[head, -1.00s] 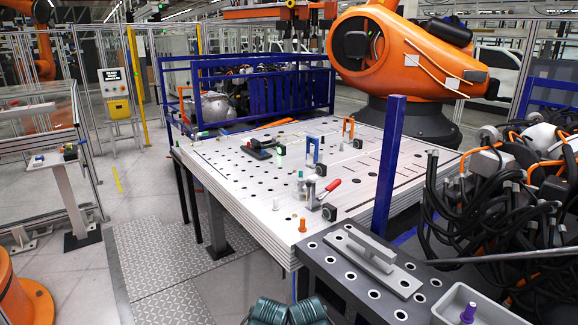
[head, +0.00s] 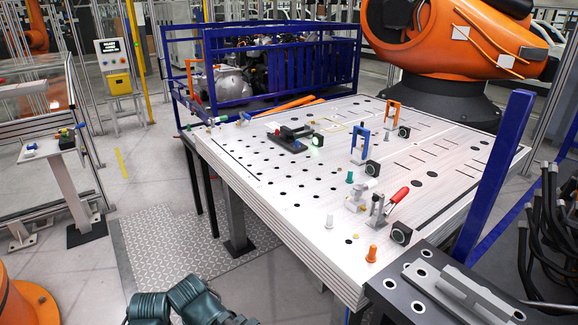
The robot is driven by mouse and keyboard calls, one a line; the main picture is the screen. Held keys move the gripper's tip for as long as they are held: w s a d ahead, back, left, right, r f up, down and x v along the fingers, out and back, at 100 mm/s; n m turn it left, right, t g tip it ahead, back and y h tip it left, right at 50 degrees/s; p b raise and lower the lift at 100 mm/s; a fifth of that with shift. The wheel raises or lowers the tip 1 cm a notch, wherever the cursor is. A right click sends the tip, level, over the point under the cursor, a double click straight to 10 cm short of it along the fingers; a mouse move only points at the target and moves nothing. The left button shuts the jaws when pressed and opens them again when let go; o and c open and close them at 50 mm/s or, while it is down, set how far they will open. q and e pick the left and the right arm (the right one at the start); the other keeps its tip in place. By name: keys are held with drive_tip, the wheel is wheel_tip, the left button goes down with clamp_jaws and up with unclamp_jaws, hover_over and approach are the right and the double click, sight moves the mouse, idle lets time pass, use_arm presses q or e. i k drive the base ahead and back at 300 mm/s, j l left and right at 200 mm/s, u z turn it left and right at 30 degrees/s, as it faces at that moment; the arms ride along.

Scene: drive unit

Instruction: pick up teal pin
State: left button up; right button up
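The teal pin (head: 349,177) is small and stands upright on the perforated white worktable (head: 262,205), right of its middle. It is left of a red-handled clamp and behind a pale pin (head: 330,221). An orange pin (head: 371,253) stands nearer the table's front right corner. Dark teal links of my arms show at the bottom edge, left of centre and well short of the teal pin. My grippers cannot be made out in the picture.
A red-handled clamp (head: 388,206) and a blue bracket (head: 360,142) stand near the teal pin. A black clamp (head: 290,138) is farther back. A dark fixture plate (head: 408,296) and a blue post (head: 494,175) flank the right.

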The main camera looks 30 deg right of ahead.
sight(349, 179)
drive_tip(key=i, duration=0.45)
drive_tip(key=i+j, duration=0.15)
drive_tip(key=i, duration=0.3)
drive_tip(key=i+z, duration=0.25)
drive_tip(key=z, duration=0.2)
drive_tip(key=i+j+z, duration=0.15)
drive_tip(key=z, duration=0.25)
drive_tip(key=i+j+z, duration=0.2)
drive_tip(key=z, duration=0.25)
drive_tip(key=i+j+z, duration=0.2)
drive_tip(key=z, duration=0.2)
drive_tip(key=i+j+z, duration=0.1)
drive_tip(key=j+z, duration=0.35)
drive_tip(key=i+j+z, duration=0.1)
drive_tip(key=j+z, duration=0.15)
drive_tip(key=z, duration=0.15)
drive_tip(key=j+z, duration=0.3)
drive_tip(key=z, duration=0.15)
